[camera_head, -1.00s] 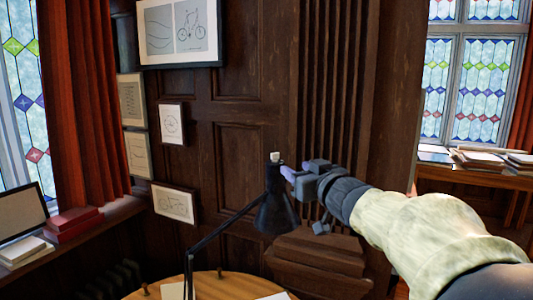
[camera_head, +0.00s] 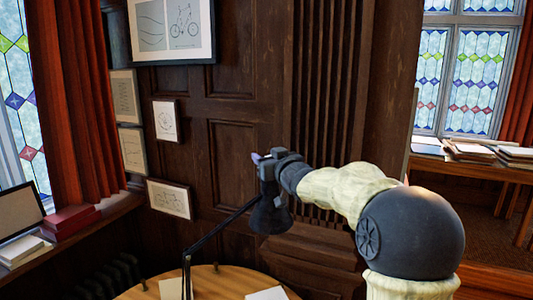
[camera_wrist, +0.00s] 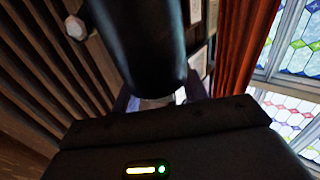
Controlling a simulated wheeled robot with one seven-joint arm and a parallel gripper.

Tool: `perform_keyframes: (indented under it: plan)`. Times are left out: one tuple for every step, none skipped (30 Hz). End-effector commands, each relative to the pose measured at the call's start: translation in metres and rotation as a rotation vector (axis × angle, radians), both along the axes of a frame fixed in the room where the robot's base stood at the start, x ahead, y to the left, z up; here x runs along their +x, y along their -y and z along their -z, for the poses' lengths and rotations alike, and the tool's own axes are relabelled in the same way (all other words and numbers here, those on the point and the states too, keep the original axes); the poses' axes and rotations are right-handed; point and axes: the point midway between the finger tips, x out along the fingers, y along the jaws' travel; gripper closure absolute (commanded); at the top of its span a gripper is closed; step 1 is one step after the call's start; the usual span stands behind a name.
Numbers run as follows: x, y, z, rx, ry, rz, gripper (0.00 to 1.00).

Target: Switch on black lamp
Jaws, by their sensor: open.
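The black lamp (camera_head: 270,217) stands on the round wooden table, its cone-shaped shade hanging from a thin jointed arm. My gripper (camera_head: 261,157) is at the top of the shade and hides that part in the head view. In the wrist view, a dark cylinder (camera_wrist: 140,45), which looks like the lamp's upper part, runs down toward the open fingers (camera_wrist: 160,98). A small pale piece (camera_wrist: 158,102) shows at its lower end, between the purple fingertips. Whether anything touches it cannot be told. No glow shows from the shade.
The round table (camera_head: 228,279) holds papers (camera_head: 266,294). Dark panelled wall with framed drawings (camera_head: 170,198) stands close behind the lamp. A shelf with red books (camera_head: 70,222) is at left, and a desk with papers (camera_head: 470,152) at right.

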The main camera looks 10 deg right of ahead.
Motion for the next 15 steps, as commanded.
perform_keyframes:
  plan:
    - [0.0015,-0.0008,-0.0003,-0.001,0.000,-0.001,0.56]
    - [0.0018,-0.0010,-0.0001,-0.001,0.000,-0.001,0.56]
    - [0.0020,-0.0009,0.0002,-0.001,0.000,0.000,0.56]
    - [0.0020,-0.0009,0.0003,-0.001,0.000,0.000,0.56]
    - [0.0020,-0.0008,0.0004,-0.001,0.000,0.000,0.56]
    - [0.0018,-0.0009,0.0005,-0.001,0.000,0.000,0.56]
    - [0.0018,-0.0008,0.0005,-0.001,0.000,0.000,0.56]
    - [0.0018,-0.0008,0.0005,-0.001,0.000,0.000,0.56]
    - [0.0018,-0.0008,0.0004,-0.001,0.000,0.000,0.60]
    - [0.0017,-0.0006,0.0005,-0.001,0.000,0.000,0.66]
    - [0.0017,-0.0007,0.0004,-0.001,0.000,0.000,0.72]
    - [0.0017,-0.0006,0.0004,-0.001,0.000,0.000,0.80]
    - [0.0017,-0.0006,0.0004,-0.001,0.000,0.000,0.86]
    - [0.0016,-0.0006,0.0004,-0.001,0.000,0.000,0.92]
    - [0.0016,-0.0006,0.0004,-0.001,0.000,0.000,1.00]
